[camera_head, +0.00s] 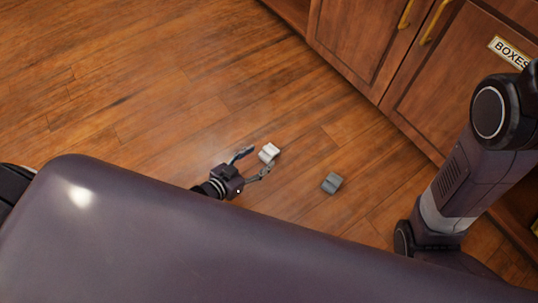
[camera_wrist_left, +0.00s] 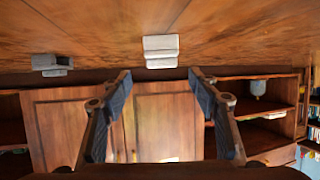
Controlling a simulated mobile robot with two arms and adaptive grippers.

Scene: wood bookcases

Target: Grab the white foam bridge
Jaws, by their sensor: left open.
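The white foam bridge (camera_head: 268,153) lies on the wooden floor, just beyond the fingertips of my left gripper (camera_head: 254,162). In the left wrist view the white bridge (camera_wrist_left: 161,50) shows above the gap between the two fingers of the left gripper (camera_wrist_left: 160,78). The fingers are spread wide with nothing between them, and the whole bridge shows clear of them. My right arm stands at the right of the head view, but its gripper is not visible.
A grey block (camera_head: 331,183) of similar shape lies on the floor to the right of the white one; it also shows in the left wrist view (camera_wrist_left: 50,64). Wooden cabinets (camera_head: 365,45) with a "BOXES" label (camera_head: 510,52) stand at upper right. The floor at upper left is clear.

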